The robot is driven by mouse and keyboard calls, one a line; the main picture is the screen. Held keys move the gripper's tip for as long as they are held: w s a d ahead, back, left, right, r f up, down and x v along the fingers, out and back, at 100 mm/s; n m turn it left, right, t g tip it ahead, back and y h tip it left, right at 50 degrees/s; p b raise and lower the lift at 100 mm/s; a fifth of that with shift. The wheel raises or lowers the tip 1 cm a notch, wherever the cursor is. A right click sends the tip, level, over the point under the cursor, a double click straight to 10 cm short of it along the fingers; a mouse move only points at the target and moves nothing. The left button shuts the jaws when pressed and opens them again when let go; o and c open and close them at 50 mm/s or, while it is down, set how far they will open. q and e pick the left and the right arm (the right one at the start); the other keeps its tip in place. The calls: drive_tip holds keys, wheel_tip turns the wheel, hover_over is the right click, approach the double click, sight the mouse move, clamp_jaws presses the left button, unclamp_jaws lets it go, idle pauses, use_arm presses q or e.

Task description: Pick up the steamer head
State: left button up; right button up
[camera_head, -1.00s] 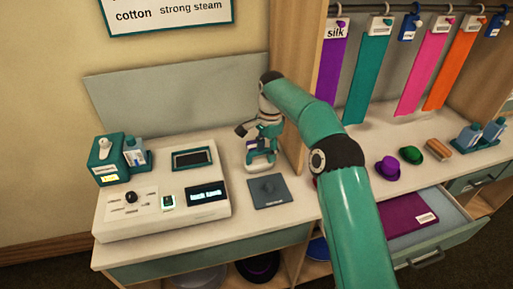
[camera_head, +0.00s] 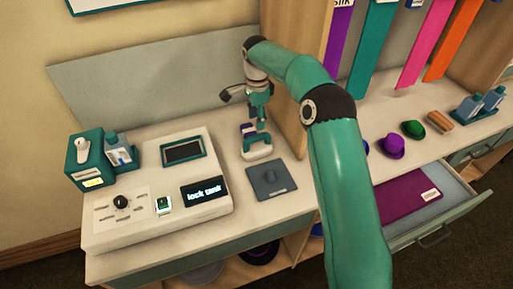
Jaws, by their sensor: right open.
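A small gap seems to show between the fingertips and the steamer head; contact cannot be told for sure. My left gripper is not in view.
A white console (camera_head: 150,222) with a knob and lit display stands left, with a teal dispenser (camera_head: 86,160) and bottle behind. A dark grey pad (camera_head: 268,180) lies in front. Small hats (camera_head: 391,146) stand right, above an open drawer (camera_head: 455,197). Hanging fabric strips are behind.

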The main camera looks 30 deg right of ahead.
sight(257, 135)
wheel_tip(257, 135, down, 2)
drive_tip(key=f, duration=0.1)
drive_tip(key=f+p, duration=0.1)
drive_tip(key=f, duration=0.1)
drive_tip(key=s+f, duration=0.1)
drive_tip(key=f, duration=0.1)
drive_tip(key=shift+a, duration=0.25)
drive_tip(key=shift+w+f, duration=0.1)
drive_tip(key=shift+f, duration=0.25)
drive_tip(key=shift+r, duration=0.1)
clamp_jaws()
